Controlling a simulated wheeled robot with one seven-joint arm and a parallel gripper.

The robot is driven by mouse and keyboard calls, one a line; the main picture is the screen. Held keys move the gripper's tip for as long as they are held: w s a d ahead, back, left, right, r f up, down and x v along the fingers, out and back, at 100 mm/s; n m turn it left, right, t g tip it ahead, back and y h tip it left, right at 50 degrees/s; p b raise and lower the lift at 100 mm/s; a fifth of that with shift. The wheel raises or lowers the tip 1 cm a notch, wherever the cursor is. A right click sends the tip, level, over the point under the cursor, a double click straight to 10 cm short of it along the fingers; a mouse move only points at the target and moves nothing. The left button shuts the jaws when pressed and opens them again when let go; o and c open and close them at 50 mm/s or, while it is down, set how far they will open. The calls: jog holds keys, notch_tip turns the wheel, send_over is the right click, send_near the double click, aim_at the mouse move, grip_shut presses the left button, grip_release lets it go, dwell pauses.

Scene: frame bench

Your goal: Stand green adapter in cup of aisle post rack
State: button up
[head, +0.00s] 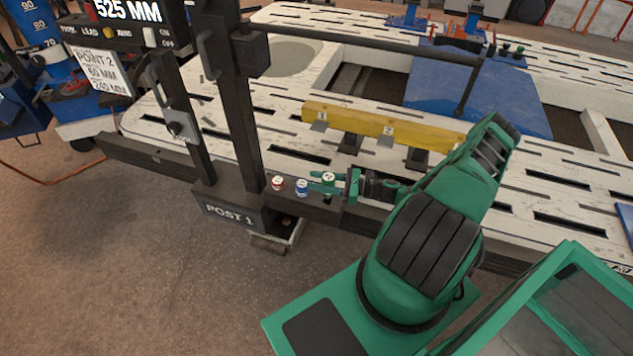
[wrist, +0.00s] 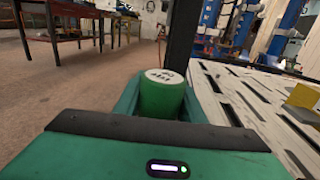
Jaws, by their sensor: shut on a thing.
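The green adapter (head: 328,179) is upright, with a white marked top, at the right of a red adapter and a blue adapter in the head view. My gripper (head: 321,184) is shut on it from the right. In the wrist view the green adapter (wrist: 162,97) shows between the two green fingers of my gripper (wrist: 165,100). The rack (head: 322,211) is a dark bar beside the post marked POST 1. The adapter is over or at this bar; its lower end and the cup under it are hidden, so I cannot tell whether it is seated.
The red adapter (head: 277,184) and blue adapter (head: 302,188) stand close on the left. A yellow beam (head: 365,122) lies on the slotted white bench (head: 160,115) behind. Open floor (head: 120,260) is in front.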

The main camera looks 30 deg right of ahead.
jog(key=shift+f, duration=2.75)
jog(key=o, duration=1.4)
jog(key=v, duration=1)
jog(key=shift+s+d, duration=0.3)
